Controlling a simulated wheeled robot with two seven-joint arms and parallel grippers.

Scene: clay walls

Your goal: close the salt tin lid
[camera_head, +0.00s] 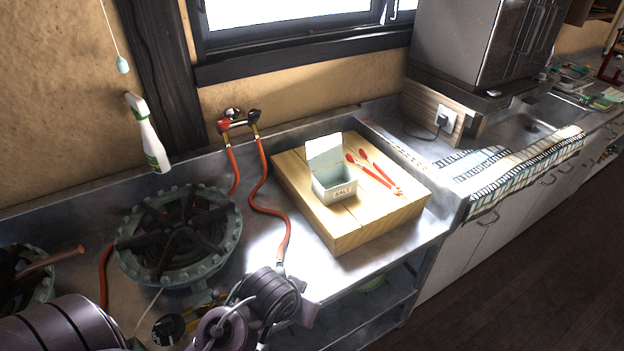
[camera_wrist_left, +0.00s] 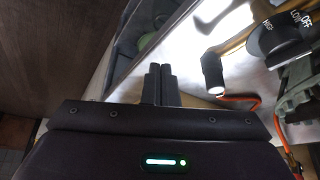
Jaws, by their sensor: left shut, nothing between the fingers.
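The salt tin (camera_head: 335,184) is a small pale box labelled SALT, standing upright on a wooden block. Its lid (camera_head: 325,150) is open, standing up at the tin's back edge. The pale inside of the tin shows. My left gripper (camera_wrist_left: 160,72) shows in the left wrist view, its two dark fingers shut together with nothing between them. It is near the counter's front edge, by the stove knob, well away from the tin. The tin is not in the wrist view. In the head view the left fingers cannot be made out. My right gripper is in neither view.
Two red-handled utensils (camera_head: 376,176) lie on the wooden block (camera_head: 345,236), right of the tin. A gas burner (camera_head: 180,235) and orange hoses (camera_head: 262,185) are to the left. A stove knob (camera_wrist_left: 280,42) shows in the wrist view. A spray bottle (camera_head: 147,140) is by the wall.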

